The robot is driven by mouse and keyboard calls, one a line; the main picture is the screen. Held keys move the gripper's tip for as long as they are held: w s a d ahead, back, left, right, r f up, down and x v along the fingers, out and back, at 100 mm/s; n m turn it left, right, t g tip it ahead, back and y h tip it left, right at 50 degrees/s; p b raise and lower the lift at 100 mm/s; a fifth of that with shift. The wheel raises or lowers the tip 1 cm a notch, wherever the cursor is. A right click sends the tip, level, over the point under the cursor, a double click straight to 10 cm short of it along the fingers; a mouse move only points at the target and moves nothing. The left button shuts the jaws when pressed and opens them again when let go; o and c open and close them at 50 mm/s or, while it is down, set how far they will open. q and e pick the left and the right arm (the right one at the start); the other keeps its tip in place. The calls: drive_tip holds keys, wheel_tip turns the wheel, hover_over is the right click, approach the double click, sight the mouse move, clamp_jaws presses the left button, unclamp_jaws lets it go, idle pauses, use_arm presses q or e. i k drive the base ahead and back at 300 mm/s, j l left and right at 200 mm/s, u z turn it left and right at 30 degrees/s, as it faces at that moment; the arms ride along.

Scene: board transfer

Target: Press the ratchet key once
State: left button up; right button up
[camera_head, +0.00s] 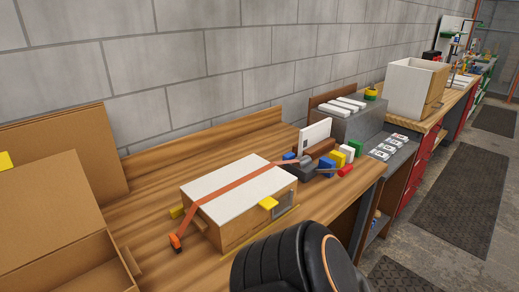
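A wooden box with a white top (232,181) sits on the workbench. An orange strap (235,193) runs across its top from an orange end piece (175,241) at the front left to a grey ratchet-like part (307,165) behind the box's right end. A small blue piece (289,156) is beside that grey part. I cannot tell which piece is the ratchet key. A yellow tab (268,203) is on the box's right front. A black rounded part of my own body fills the bottom centre. Neither of my grippers is in view.
Small coloured blocks (347,151) and a white upright panel (314,136) stand right of the box. Open cardboard boxes (50,228) fill the left. The wooden workbench (150,226) has bare room left of the strapped box. A wooden crate (414,87) stands farther right.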

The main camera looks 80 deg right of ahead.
sight(290, 156)
drive_tip(key=z, duration=2.9)
